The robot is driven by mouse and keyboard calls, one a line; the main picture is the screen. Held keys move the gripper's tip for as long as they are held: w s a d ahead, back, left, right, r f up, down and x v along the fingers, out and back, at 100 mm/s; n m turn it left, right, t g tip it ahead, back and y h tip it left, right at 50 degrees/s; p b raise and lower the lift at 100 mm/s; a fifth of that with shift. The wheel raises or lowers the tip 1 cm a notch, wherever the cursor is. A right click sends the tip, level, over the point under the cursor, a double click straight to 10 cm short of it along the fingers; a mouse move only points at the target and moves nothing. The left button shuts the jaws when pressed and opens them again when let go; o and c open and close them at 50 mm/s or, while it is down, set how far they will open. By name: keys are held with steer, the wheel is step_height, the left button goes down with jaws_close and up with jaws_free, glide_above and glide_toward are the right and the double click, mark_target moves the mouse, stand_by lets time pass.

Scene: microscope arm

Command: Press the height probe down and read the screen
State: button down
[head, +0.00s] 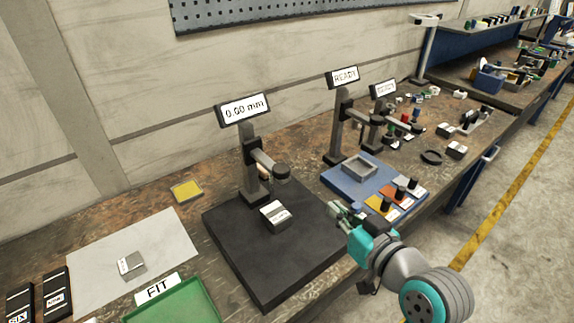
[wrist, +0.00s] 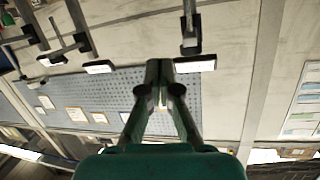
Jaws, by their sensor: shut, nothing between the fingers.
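The height probe (head: 281,171) hangs from the side arm of a grey stand on a black base plate (head: 238,258). Its screen (head: 243,109) at the top of the stand reads 0.00 mm. A grey metal block (head: 274,214) with a pale label sits on the black plate, below the probe and apart from it. My gripper (head: 337,209) is to the right of the black plate, near the bench's front edge, apart from the probe. It is shut and empty. In the wrist view the closed fingers (wrist: 158,80) point toward the wall, with stands showing upside down.
A blue plate (head: 345,181) with a grey tray and coloured buttons lies right of the black base. Two more stands carry screens; one screen (head: 344,77) reads READY. A white sheet with a metal block (head: 131,264), a green FIT tray (head: 178,303) and black blocks lie left.

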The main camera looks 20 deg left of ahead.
steer(key=a+r+n+g+y, duration=0.1)
steer(key=a+r+n+g, duration=0.1)
steer(key=r, duration=0.8)
steer(key=shift+w+a+r+n+y, duration=0.15)
steer(key=shift+a+r+n+y, duration=0.2)
steer(key=shift+a+n, duration=0.7)
steer(key=shift+a, duration=0.1)
steer(key=w+a+f, duration=0.6)
steer(key=a, duration=0.1)
steer(key=shift+a+f, duration=0.25)
steer(key=shift+a, duration=0.1)
